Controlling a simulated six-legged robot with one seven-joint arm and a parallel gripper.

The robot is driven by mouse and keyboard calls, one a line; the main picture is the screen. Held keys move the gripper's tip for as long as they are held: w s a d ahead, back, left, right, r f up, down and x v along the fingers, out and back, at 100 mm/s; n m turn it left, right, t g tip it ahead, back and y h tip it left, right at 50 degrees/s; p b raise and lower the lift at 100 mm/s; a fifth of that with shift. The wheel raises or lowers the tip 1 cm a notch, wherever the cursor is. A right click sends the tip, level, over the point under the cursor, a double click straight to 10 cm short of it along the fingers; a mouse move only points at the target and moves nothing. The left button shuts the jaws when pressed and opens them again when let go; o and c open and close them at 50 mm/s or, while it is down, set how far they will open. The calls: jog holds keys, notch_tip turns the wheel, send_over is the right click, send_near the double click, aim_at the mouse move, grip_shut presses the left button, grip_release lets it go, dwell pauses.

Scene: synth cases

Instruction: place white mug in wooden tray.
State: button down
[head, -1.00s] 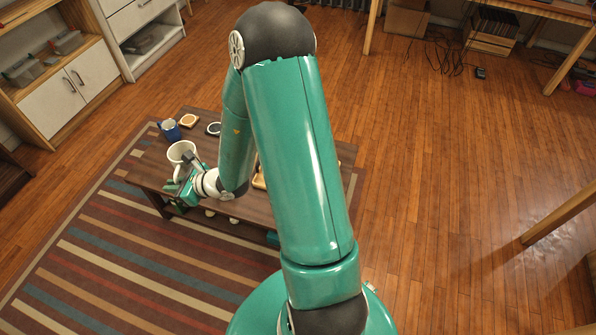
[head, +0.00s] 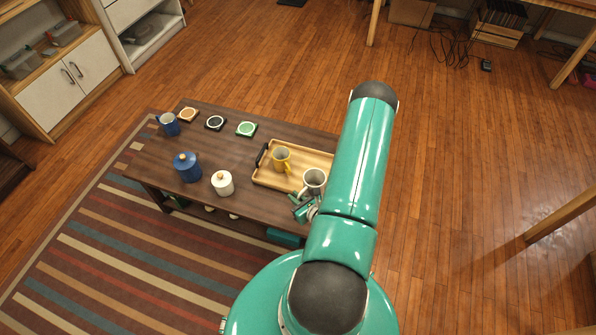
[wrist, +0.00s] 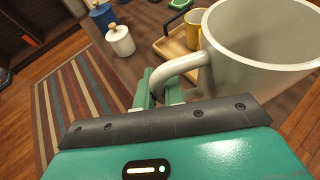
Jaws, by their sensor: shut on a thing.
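The white mug (head: 314,180) is upright at the near right part of the wooden tray in the head view. In the wrist view the white mug (wrist: 262,45) fills the upper right, with its handle between my fingers. My gripper (head: 304,209) is shut on that handle; the fingers also show in the wrist view (wrist: 163,90). The wooden tray (head: 268,177) lies on the dark table and holds a yellow mug (head: 281,159). Part of the tray (wrist: 168,48) shows behind the white mug in the wrist view. I cannot tell whether the white mug touches the tray floor.
On the table (head: 150,168) stand a blue mug (head: 168,124), a blue lidded jar (head: 187,166) and a white lidded jar (head: 222,183). My arm hides the tray's right end.

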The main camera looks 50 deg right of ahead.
jog(key=w+d+f, duration=0.2)
jog(key=d+f, duration=0.1)
jog(key=w+d+f, duration=0.6)
jog(key=shift+w+d+f, duration=0.25)
jog(key=shift+d+f, duration=0.05)
jog(key=shift+d, duration=0.1)
jog(key=shift+w+d+f, duration=0.1)
jog(key=shift+d+f, duration=0.05)
jog(key=shift+f, duration=0.05)
jog(key=shift+w+d+f, duration=0.1)
jog(key=shift+d+f, duration=0.05)
jog(key=shift+f, duration=0.75)
jog(key=shift+w+d+f, duration=0.1)
jog(key=shift+f, duration=0.75)
jog(key=shift+f, duration=0.15)
jog(key=c, duration=1.5)
grip_release()
